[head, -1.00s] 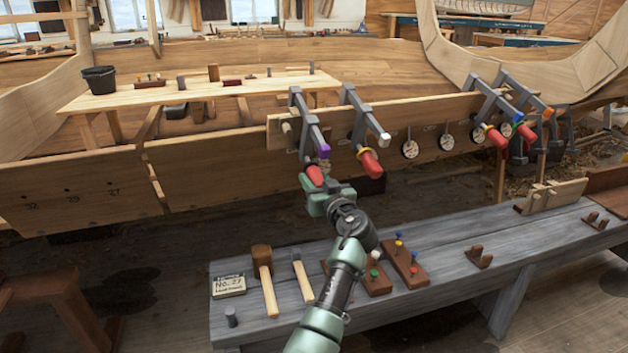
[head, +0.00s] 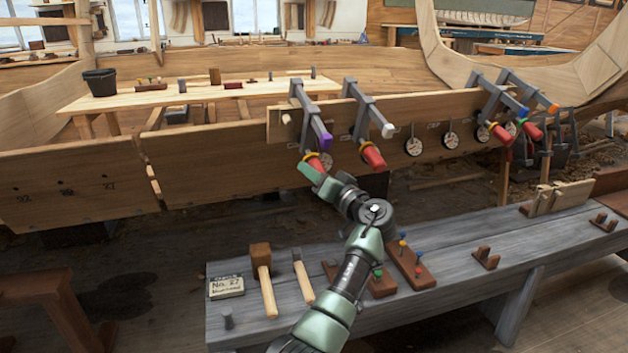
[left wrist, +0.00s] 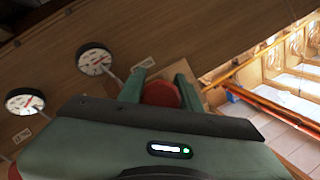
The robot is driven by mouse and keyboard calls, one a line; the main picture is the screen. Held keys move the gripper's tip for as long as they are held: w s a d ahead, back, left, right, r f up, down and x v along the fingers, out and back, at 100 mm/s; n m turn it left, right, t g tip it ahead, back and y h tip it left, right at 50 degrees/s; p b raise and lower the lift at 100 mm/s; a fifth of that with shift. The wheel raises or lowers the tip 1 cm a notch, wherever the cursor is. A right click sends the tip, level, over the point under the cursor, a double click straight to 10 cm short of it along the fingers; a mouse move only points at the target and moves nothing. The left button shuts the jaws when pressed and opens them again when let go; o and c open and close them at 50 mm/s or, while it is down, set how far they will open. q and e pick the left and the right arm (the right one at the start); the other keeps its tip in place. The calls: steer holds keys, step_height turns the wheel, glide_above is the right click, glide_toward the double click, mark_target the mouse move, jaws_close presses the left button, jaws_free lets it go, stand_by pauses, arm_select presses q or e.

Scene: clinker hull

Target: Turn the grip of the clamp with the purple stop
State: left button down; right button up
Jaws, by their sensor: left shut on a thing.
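The clamp with the purple stop (head: 325,140) is a grey bar clamp on the plank's near edge, leftmost of the clamps. Its red grip (left wrist: 161,95) shows between my two green fingers in the left wrist view. My left gripper (head: 312,170) is shut on this grip. In the head view the fingers and wrist hide most of the grip, and a yellow ring shows just above. My right gripper is not in view.
The clamp with the white stop (head: 387,131) and its red grip (head: 373,157) stand close to the right. Several dial gauges (head: 414,147) hang along the plank (head: 230,150). A grey bench (head: 450,250) with mallets and peg blocks lies below my arm.

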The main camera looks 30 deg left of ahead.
arm_select(q)
steer(key=shift+r+m+g+y+b, duration=0.15)
steer(key=shift+m+g+y+b, duration=0.15)
steer(key=shift+m+y+b, duration=0.25)
stand_by(0.4)
steer(key=c, duration=1)
jaws_free()
steer(key=shift+a, duration=0.1)
steer(key=shift+o, duration=0.2)
steer(key=shift+s, duration=0.1)
steer(key=v, duration=0.7)
steer(key=shift+d, duration=0.4)
